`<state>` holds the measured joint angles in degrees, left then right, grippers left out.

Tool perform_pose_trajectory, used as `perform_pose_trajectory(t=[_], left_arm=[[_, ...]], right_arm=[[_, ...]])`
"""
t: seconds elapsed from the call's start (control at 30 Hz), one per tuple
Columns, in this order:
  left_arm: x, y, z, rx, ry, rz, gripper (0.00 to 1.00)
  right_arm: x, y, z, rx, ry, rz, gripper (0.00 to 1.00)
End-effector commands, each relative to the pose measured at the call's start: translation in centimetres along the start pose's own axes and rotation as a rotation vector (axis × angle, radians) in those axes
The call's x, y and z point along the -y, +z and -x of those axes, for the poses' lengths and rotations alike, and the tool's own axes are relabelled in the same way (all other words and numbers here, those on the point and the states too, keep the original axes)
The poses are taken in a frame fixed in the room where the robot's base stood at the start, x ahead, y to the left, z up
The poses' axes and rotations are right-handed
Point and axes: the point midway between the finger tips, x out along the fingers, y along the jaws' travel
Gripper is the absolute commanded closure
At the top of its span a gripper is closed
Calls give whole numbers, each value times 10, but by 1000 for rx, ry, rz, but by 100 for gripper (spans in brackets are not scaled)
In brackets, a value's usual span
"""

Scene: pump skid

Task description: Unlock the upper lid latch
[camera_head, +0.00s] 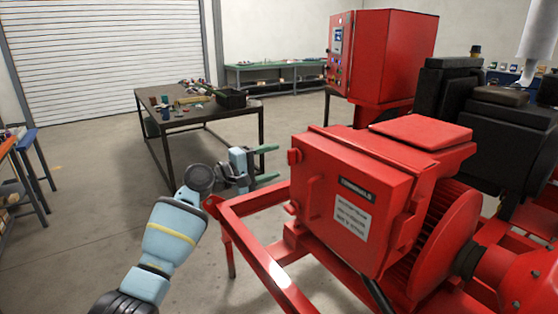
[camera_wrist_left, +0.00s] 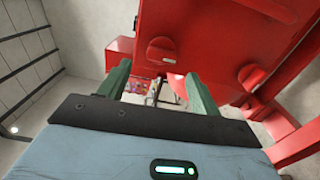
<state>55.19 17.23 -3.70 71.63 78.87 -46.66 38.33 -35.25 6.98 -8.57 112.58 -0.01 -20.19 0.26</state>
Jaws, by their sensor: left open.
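A red terminal box (camera_head: 350,200) with a label plate and a white notice stands on the skid. A small red latch tab (camera_head: 295,156) sticks out at the upper left edge of its lid, and a lower one (camera_head: 292,207) sits below it. My left gripper (camera_head: 267,164) is open and empty, just left of the upper tab and apart from it, its green fingers pointing at the box. In the left wrist view, a rounded red latch piece (camera_wrist_left: 161,50) shows beyond and between the open fingers (camera_wrist_left: 157,78). A second rounded piece (camera_wrist_left: 251,76) lies right. My right gripper is out of view.
The red skid frame (camera_head: 250,238) runs below and in front of my left arm. A dark table (camera_head: 190,118) with loose parts stands behind. A red control cabinet (camera_head: 390,58) stands at the back.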

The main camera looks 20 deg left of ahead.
Motion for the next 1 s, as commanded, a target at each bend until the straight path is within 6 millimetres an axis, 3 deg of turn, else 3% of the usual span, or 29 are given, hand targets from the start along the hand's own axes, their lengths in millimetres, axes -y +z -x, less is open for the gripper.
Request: perform_pose_trajectory(t=[0.3, 0.83, 0.93, 1.0], left_arm=[[1, 0, 34, 0, -2, -1, 36], [1, 1, 37, 1, -2, 0, 36], [14, 3, 37, -7, -19, -11, 36], [37, 7, 39, -22, -52, -33, 36]], right_arm=[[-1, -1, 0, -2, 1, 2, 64], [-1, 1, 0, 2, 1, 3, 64], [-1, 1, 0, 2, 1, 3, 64], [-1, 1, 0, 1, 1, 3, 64]])
